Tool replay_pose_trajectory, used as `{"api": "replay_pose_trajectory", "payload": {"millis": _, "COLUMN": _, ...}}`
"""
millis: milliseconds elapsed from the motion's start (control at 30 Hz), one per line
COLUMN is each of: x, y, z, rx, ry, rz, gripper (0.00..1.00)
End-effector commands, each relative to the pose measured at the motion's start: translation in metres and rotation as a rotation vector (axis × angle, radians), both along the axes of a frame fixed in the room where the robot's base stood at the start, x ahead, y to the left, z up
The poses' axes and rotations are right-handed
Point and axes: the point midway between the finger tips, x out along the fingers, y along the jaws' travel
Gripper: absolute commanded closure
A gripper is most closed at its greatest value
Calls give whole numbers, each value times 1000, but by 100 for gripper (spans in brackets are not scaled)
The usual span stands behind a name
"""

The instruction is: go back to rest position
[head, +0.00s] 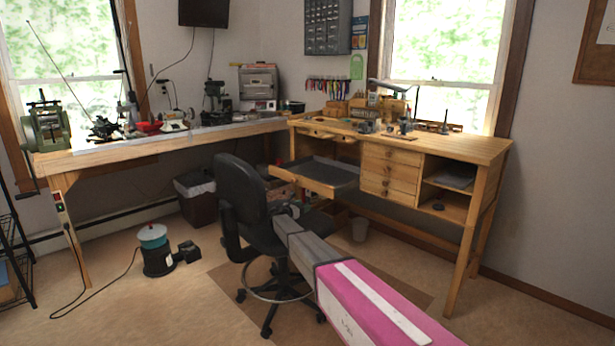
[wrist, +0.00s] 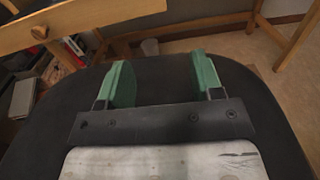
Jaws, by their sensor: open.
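My gripper (wrist: 163,78) is open and empty, with its two green-padded fingers apart in the wrist view. In the head view my arm reaches from the bottom right toward the black office chair (head: 243,205), and its far end is close to the chair's seat and partly hard to make out. In the wrist view a dark rounded surface, seemingly the chair (wrist: 282,125), lies behind the fingers. I cannot tell whether the gripper touches it.
A wooden workbench (head: 487,152) with an open drawer tray (head: 325,176) stands behind the arm's end. A long bench (head: 90,160) runs along the left. A teal-topped canister (head: 154,248) and cord lie on the floor. Floor at lower left is mostly clear.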

Motion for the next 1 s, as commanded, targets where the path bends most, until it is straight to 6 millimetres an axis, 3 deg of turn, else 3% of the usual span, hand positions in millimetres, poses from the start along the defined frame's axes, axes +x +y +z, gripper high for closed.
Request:
{"api": "replay_pose_trajectory", "payload": {"millis": 367, "x": -41, "y": -45, "z": -13, "rx": 175, "ry": -29, "rz": -72, "gripper": 40}}
{"api": "replay_pose_trajectory", "payload": {"millis": 567, "x": -82, "y": -82, "z": -25, "rx": 337, "ry": -62, "rz": -149, "gripper": 40}}
{"api": "replay_pose_trajectory", "payload": {"millis": 667, "x": -111, "y": -106, "z": -33, "rx": 448, "ry": -88, "rz": -209, "gripper": 40}}
{"api": "replay_pose_trajectory", "payload": {"millis": 767, "x": -153, "y": -136, "z": -44, "rx": 596, "ry": -128, "rz": -299, "gripper": 40}}
{"api": "replay_pose_trajectory", "payload": {"millis": 1000, "x": -281, "y": -199, "z": -70, "rx": 1015, "ry": -274, "rz": -618, "gripper": 40}}
